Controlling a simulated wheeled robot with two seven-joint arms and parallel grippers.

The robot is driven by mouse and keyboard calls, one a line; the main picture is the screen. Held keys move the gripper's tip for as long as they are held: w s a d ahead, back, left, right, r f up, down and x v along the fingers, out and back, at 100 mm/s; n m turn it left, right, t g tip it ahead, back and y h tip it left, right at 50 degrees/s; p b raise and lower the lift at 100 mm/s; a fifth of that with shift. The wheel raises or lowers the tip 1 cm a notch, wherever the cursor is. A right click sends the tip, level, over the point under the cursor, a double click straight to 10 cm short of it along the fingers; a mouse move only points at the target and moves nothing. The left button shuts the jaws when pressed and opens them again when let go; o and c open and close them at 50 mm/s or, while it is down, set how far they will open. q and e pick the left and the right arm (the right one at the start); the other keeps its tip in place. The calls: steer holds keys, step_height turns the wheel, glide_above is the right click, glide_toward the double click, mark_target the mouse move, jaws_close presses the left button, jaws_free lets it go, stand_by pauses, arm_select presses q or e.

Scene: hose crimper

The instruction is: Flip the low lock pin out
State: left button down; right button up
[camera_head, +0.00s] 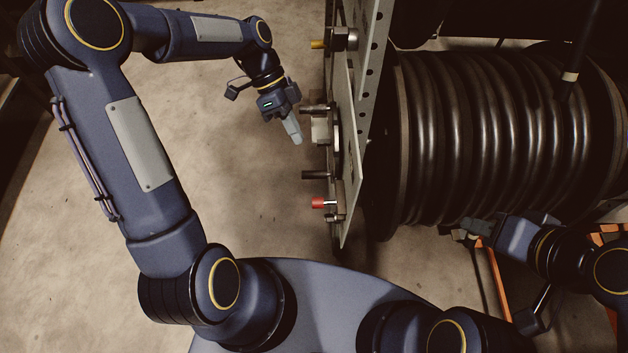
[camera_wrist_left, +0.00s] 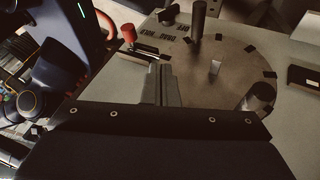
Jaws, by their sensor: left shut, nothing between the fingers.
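A red-tipped pin (camera_head: 318,203) sticks out to the left from the lower part of the upright plate; it also shows as a red knob (camera_wrist_left: 129,33) at the upper left in the left wrist view. A yellow-tipped pin (camera_head: 318,44) sticks out near the plate's top. I cannot tell which one is called the low lock pin. My left gripper (camera_head: 297,138) is shut and empty, left of the plate, between the two pins and apart from the red one. Its fingers (camera_wrist_left: 165,82) point at the plate's round disc. My right gripper (camera_head: 468,229) is beside the hose drum; its fingers are unclear.
The plate (camera_head: 352,130) carries a round disc (camera_wrist_left: 225,75) with dark pegs (camera_wrist_left: 199,20) standing out near my left fingers. A large ribbed drum (camera_head: 490,135) fills the right side behind the plate. The floor (camera_head: 240,180) left of the plate is clear.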

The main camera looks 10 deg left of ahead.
mark_target(318, 206)
arm_select(q)
steer(key=shift+f, duration=0.1)
